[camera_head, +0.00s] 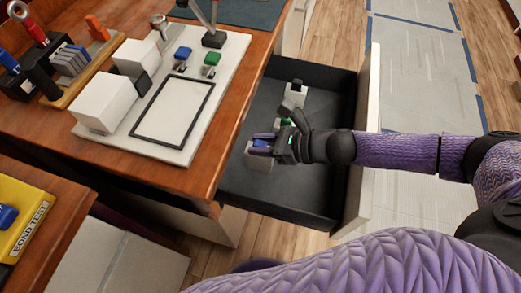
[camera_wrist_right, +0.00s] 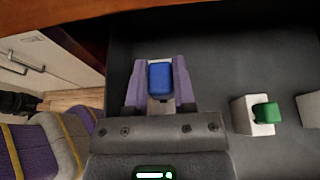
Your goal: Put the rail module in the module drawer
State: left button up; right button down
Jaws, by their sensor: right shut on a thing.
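The rail module (camera_head: 258,163) is a white block with a blue switch. It is inside the open dark grey module drawer (camera_head: 330,205), toward its near left side. My right gripper (camera_head: 268,148) is shut on it from above and right. In the right wrist view the blue switch of the module (camera_wrist_right: 160,78) shows between the two purple fingers of the gripper (camera_wrist_right: 159,88). Whether the module touches the drawer floor is hard to tell. My left gripper is not in view.
In the drawer stand a white module with a green switch (camera_wrist_right: 258,115) and, farther back, one with a black top (camera_head: 296,91). Left of the drawer, the wooden bench (camera_head: 150,170) carries a white panel (camera_head: 224,82) with blue and green switches. The drawer's right front is clear.

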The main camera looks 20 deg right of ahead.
aim_at(265, 164)
notch_tip(265, 164, down, 2)
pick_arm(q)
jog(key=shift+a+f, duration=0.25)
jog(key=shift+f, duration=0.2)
pick_arm(e)
jog(key=shift+r, duration=0.1)
jog(key=shift+f+b, duration=0.55)
jog(key=shift+f, duration=0.1)
jog(key=shift+c, duration=2.2)
grip_release()
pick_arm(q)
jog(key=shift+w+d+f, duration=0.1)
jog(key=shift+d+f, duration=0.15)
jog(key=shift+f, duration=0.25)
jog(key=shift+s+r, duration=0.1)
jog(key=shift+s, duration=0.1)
pick_arm(e)
jog(key=shift+r, duration=0.1)
